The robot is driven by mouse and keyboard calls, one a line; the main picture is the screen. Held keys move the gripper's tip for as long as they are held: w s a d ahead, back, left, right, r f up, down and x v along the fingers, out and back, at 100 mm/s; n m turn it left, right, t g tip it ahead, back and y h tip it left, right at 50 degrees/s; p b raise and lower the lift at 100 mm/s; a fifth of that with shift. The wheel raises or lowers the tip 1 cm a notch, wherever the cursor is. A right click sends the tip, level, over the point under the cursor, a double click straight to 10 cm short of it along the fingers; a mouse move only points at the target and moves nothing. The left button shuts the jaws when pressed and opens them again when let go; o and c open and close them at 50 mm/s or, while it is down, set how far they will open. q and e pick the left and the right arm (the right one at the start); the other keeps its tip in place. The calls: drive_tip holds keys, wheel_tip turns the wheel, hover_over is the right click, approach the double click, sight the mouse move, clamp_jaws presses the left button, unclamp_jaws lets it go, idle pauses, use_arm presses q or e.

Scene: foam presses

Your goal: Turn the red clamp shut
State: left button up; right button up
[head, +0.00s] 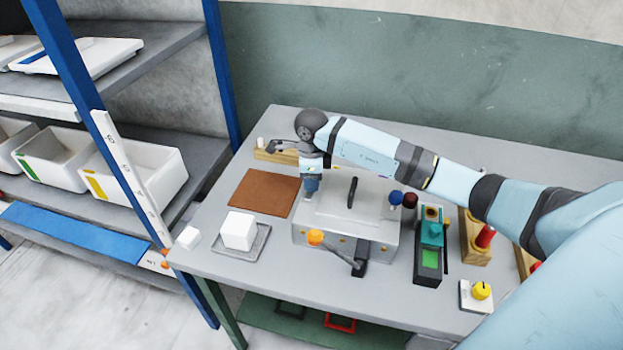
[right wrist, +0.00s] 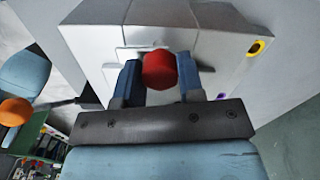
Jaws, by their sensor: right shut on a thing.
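My right gripper (head: 311,192) reaches down at the left side of a grey metal press box (head: 345,244). In the right wrist view its two blue fingers (right wrist: 160,82) are shut on the round red knob of the red clamp (right wrist: 159,70). The clamp's pale lever and bracket sit against the box wall, partly hidden by the knob and fingers. In the head view the gripper hides this knob. My left gripper is not in view.
An orange knob (head: 315,237) on a lever stands at the box's front. A blue knob (head: 396,197) and a dark red knob (head: 410,200) stand at its right. A white block (head: 238,230) and brown mat (head: 264,193) lie left. A teal-black device (head: 431,247) stands right.

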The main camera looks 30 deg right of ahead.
drive_tip(key=n+b, duration=0.7)
drive_tip(key=shift+f, duration=0.2)
drive_tip(key=n+b, duration=0.4)
drive_tip(key=n, duration=0.1)
drive_tip(key=shift+n+b, duration=0.85)
drive_tip(key=shift+n, duration=0.25)
drive_tip(key=shift+r+n, duration=0.1)
drive_tip(key=shift+n, duration=0.3)
drive_tip(key=shift+n+b, duration=0.75)
drive_tip(key=shift+n, duration=0.05)
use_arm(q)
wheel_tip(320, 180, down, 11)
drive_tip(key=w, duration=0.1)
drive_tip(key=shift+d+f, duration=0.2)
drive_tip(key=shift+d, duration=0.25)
use_arm(e)
drive_tip(key=shift+n, duration=0.4)
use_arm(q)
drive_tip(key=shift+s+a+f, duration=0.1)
use_arm(e)
drive_tip(key=shift+r, duration=0.1)
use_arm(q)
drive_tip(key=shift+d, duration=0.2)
use_arm(e)
drive_tip(key=o, duration=0.9)
